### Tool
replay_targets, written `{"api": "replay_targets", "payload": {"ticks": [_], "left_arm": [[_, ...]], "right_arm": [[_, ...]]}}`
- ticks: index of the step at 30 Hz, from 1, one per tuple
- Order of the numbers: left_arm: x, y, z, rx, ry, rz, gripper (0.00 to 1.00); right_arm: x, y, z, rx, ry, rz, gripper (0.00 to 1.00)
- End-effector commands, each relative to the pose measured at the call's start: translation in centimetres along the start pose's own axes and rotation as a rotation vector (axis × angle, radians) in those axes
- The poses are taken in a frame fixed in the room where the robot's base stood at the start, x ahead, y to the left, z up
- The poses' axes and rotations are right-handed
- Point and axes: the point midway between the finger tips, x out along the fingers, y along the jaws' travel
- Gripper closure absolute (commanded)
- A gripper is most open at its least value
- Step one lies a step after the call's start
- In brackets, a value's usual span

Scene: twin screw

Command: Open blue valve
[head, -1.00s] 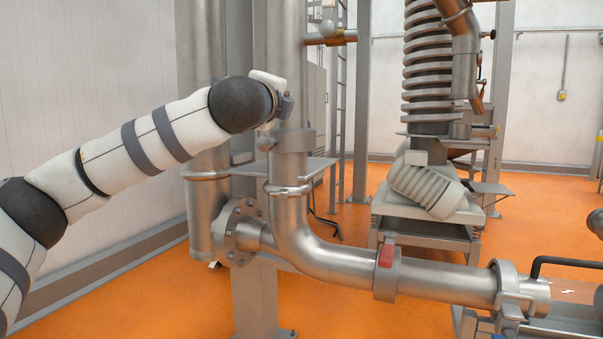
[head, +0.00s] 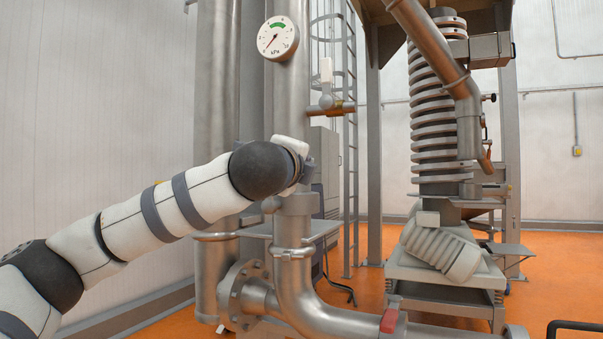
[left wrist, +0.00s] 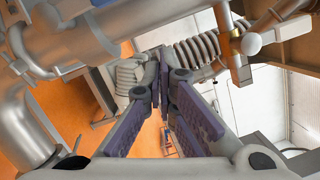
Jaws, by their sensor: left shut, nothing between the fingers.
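No valve that I can clearly tell as blue shows in the head view. In the left wrist view a small blue patch (left wrist: 103,3) shows at the top edge by the grey pipes, too cut off to identify. My left gripper (left wrist: 161,72) is shut and empty in the left wrist view, its two purple-padded fingers meeting at the tips. In the head view my left arm reaches in from the left to the vertical steel pipe; its wrist hides the fingers.
A pressure gauge (head: 278,38) sits on the vertical pipe. A brass side valve (head: 337,108) has a white upright handle. A red handle (head: 389,320) is on the lower horizontal pipe. A spiral column (head: 438,110) stands behind. Orange floor (head: 560,270) is open at right.

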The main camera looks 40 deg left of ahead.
Motion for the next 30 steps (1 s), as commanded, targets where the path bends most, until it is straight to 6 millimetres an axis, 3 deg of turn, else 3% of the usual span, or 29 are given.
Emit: {"api": "replay_targets", "payload": {"ticks": [3,9,26,28,30], "left_arm": [[-2.7,0.0,0.1,0.000,-0.001,0.001,1.00],[-5.9,-0.3,0.1,0.000,-0.002,0.002,1.00],[-6.7,-0.5,0.2,0.000,-0.004,0.004,1.00],[-6.9,-1.3,0.7,-0.003,-0.006,-0.002,1.00],[-7.4,-4.2,2.1,-0.014,-0.014,-0.022,1.00]], "right_arm": [[0.5,-0.1,-0.1,-0.002,-0.007,-0.001,0.60],[0.7,-0.1,-0.1,-0.002,-0.010,-0.001,0.60],[0.7,-0.1,-0.1,-0.002,-0.010,-0.001,0.60],[0.2,-0.1,0.0,-0.002,-0.003,-0.001,0.60],[-1.6,-0.1,0.3,-0.002,0.021,-0.002,0.60]]}}
